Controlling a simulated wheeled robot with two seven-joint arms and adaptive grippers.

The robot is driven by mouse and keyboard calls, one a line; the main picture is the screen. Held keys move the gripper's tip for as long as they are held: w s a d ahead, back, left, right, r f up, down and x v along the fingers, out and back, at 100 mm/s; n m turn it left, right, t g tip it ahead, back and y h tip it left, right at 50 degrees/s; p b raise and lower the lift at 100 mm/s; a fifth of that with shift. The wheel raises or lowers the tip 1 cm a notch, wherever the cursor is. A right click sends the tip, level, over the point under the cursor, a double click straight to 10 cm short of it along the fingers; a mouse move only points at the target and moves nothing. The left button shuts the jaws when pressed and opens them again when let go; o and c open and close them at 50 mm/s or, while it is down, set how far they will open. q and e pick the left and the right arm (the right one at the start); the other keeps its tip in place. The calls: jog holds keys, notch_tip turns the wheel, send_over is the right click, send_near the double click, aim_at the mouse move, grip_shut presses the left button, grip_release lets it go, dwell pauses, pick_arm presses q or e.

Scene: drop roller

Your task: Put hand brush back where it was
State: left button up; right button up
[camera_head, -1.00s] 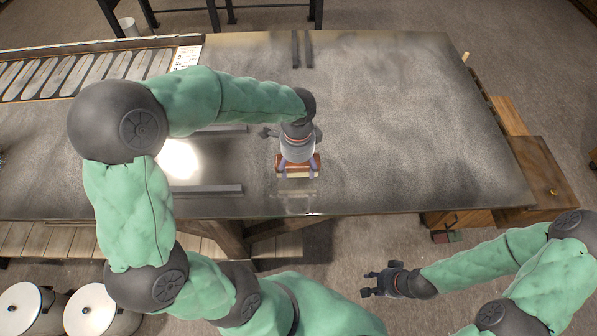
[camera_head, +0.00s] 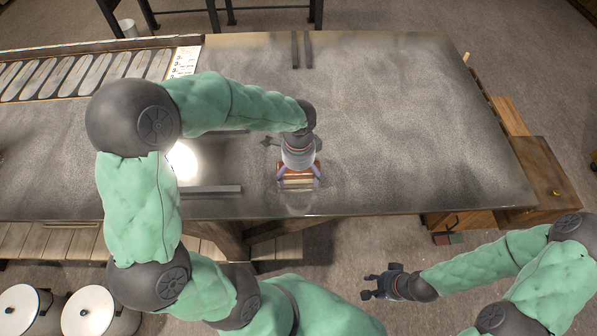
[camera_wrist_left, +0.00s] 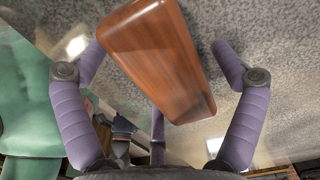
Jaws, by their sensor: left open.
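The hand brush (camera_head: 300,182) has a reddish-brown wooden top and pale bristles. It lies near the front edge of the grey table, and its wooden block also shows large in the left wrist view (camera_wrist_left: 160,55). My left gripper (camera_head: 299,178) is directly over the brush with its fingers spread around it. In the left wrist view the purple-padded fingers (camera_wrist_left: 158,110) stand apart on both sides of the block, with visible gaps. My right gripper (camera_head: 372,286) is away from the table, low in front of it, with its fingers apart and nothing between them.
The grey table top (camera_head: 400,110) is clear to the right. Dark rails (camera_head: 212,191) lie left of the brush. A rack of oval slats (camera_head: 85,75) is at the far left. A wooden drawer cabinet (camera_head: 535,180) stands at the right, and lidded pots (camera_head: 95,310) stand at the lower left.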

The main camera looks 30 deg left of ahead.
pick_arm(q)
notch_tip(320, 180, up, 12)
jog(key=p, duration=0.3)
jog(key=shift+r, duration=0.2)
jog(key=shift+r, duration=0.1)
